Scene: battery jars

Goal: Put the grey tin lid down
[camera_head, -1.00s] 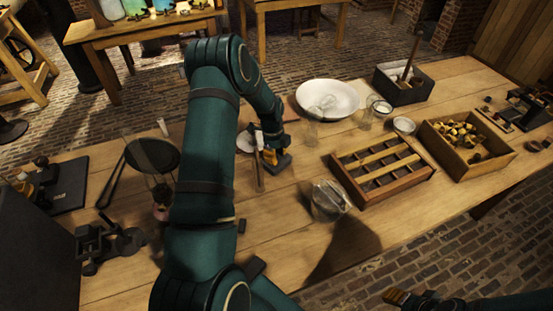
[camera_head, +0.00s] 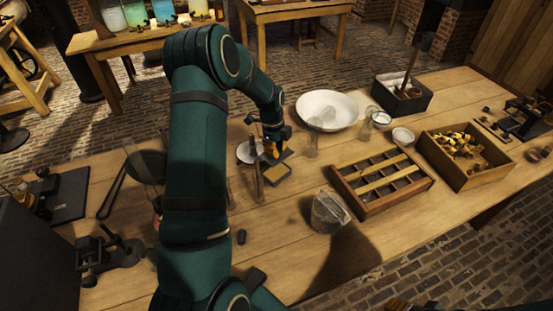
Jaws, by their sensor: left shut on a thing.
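My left gripper (camera_head: 272,150) reaches down over the table and is shut on a dark grey flat piece, which I take to be the grey tin lid (camera_head: 287,156). The lid is small and partly hidden by the fingers. It appears to be held just above and behind a small dark tin (camera_head: 278,173) with a tan top face. I cannot tell exactly how high the lid is. Only a sliver of my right gripper (camera_head: 402,304) shows at the bottom edge, so its fingers cannot be made out.
A pale disc (camera_head: 246,152) and an upright strip (camera_head: 257,183) stand close left of the tin. A slotted wooden rack (camera_head: 348,183) lies further right. Bare wood lies in front of the tin.

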